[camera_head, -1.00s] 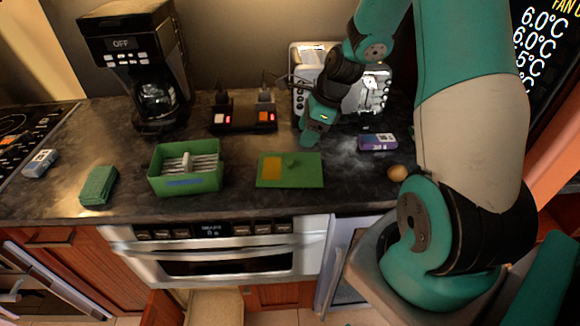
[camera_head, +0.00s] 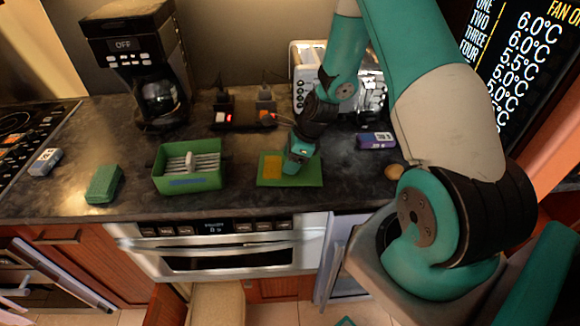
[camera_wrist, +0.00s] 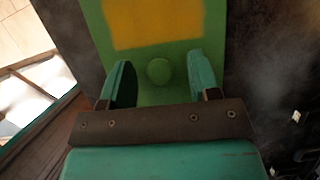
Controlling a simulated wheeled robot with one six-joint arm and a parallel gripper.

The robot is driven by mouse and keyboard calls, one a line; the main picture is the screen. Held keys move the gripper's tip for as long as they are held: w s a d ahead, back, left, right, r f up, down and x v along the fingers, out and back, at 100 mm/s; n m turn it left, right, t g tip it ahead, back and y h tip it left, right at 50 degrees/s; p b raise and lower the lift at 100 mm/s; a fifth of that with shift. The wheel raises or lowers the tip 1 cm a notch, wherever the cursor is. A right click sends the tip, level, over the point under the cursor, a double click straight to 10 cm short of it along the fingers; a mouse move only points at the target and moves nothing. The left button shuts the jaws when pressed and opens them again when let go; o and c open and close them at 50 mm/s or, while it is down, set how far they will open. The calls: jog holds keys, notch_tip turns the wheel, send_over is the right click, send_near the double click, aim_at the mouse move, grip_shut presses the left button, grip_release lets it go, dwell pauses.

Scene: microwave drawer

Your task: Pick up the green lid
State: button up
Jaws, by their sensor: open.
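The green lid (camera_head: 312,174) is a flat rectangular plate with a yellow-orange patch, lying on the dark countertop. It also shows in the wrist view (camera_wrist: 157,37), where a round green knob (camera_wrist: 159,71) stands up from it. My gripper (camera_head: 291,166) is over the right part of the lid in the head view and hides the knob there. In the wrist view my open gripper (camera_wrist: 160,80) has one finger on each side of the knob, with gaps between. I cannot tell whether the fingertips touch the lid.
A green box (camera_head: 188,182) with upright grey slats stands left of the lid. A green block (camera_head: 103,184) lies farther left. A power strip (camera_head: 240,120), toaster (camera_head: 305,62) and coffee maker (camera_head: 140,70) stand behind. A purple box (camera_head: 376,141) and an egg (camera_head: 394,172) lie to the right.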

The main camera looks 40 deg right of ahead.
jog(key=c, duration=1)
